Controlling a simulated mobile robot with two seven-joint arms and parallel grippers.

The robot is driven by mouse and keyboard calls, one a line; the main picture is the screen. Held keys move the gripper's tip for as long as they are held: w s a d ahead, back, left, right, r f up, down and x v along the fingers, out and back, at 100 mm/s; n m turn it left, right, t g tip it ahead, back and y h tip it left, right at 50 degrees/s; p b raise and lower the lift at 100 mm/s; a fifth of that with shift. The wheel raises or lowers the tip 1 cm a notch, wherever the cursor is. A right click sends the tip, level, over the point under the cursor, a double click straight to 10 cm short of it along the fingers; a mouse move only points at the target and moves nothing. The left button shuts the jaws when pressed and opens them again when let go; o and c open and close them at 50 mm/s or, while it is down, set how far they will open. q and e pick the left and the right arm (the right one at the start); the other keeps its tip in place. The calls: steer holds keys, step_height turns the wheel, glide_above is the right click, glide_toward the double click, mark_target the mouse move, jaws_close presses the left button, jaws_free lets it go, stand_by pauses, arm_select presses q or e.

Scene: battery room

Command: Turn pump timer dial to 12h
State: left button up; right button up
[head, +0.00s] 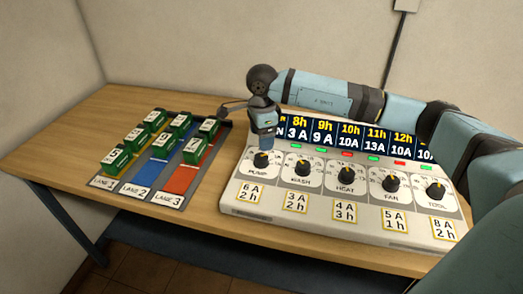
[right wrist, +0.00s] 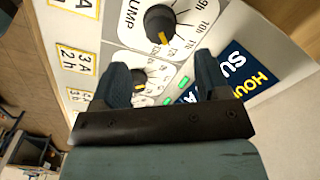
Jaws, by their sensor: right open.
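The pump timer dial (head: 261,158) is a black knob at the left end of the white control panel (head: 310,226). In the right wrist view the pump dial (right wrist: 160,20) shows a yellow pointer directed downward, toward the small hour labels at the lower right. I cannot tell which mark it meets. My right gripper (head: 264,143) is above the pump dial in the head view. In the wrist view the open right gripper (right wrist: 162,68) has nothing between its fingers, and the pump dial lies beyond the fingertips. My left gripper is not in view.
The wash dial (head: 302,167), heat dial (head: 345,174), fan dial (head: 391,182) and tool dial (head: 435,190) follow to the right. A dark hours display (head: 323,132) stands behind them. Several green blocks sit on coloured lanes (head: 181,179) at the left. The table's left end (head: 60,150) is clear.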

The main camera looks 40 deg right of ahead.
steer(key=shift+r, duration=2.75)
steer(key=shift+s, duration=0.1)
